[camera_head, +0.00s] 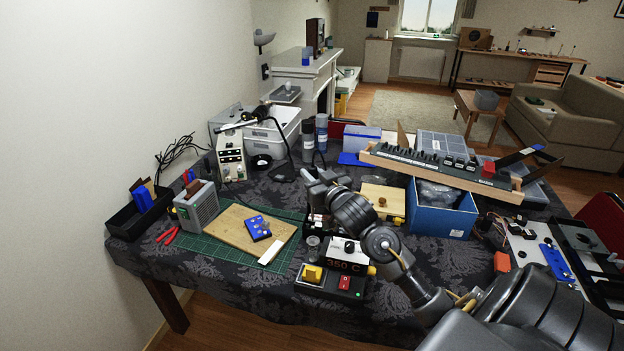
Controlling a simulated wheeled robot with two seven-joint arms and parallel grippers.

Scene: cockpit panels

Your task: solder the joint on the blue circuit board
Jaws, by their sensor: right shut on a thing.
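The blue circuit board (257,228) lies on a wooden board (230,222) on the green cutting mat (203,246), left of my right gripper. The soldering station (347,257), with a display reading 350 C, stands near the table's front edge. My right arm comes in from the lower right. Its gripper (317,222) points down just behind the station, near a small round holder (313,242). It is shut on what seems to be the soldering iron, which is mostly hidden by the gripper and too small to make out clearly. My left gripper is out of view.
A grey fan box (196,206) and red pliers (168,234) lie left of the board. A white strip (270,252) lies at the mat's front. A blue box (440,212) carries a long panel (435,168) right of my arm. Bottles (308,141) stand behind.

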